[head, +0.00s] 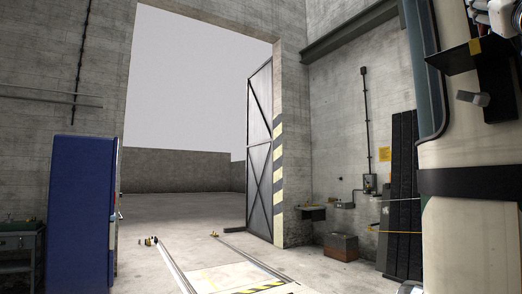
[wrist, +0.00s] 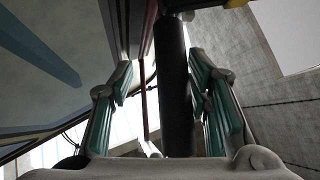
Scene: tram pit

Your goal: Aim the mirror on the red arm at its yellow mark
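In the wrist view my gripper (wrist: 160,72) has its two teal-padded fingers wide apart. A dark upright cylinder (wrist: 173,95) stands between them, nearer the right finger, with a clear gap on the left; I cannot tell if it touches the right pad. A thin dark-red bar (wrist: 149,60) runs just left of the cylinder; it may be the red arm. In the head view a yellow patch (head: 475,46) shows on black parts at the upper right, with a small grey block (head: 473,98) below. No mirror face is clearly recognisable. A yellow piece (wrist: 235,3) shows at the wrist view's top.
The cream and dark tram side (head: 455,225) fills the head view's right. Black panels (head: 404,190) lean on the wall beside it. A blue cabinet (head: 80,210) stands left. The open doorway and floor (head: 175,215) in the middle are mostly clear.

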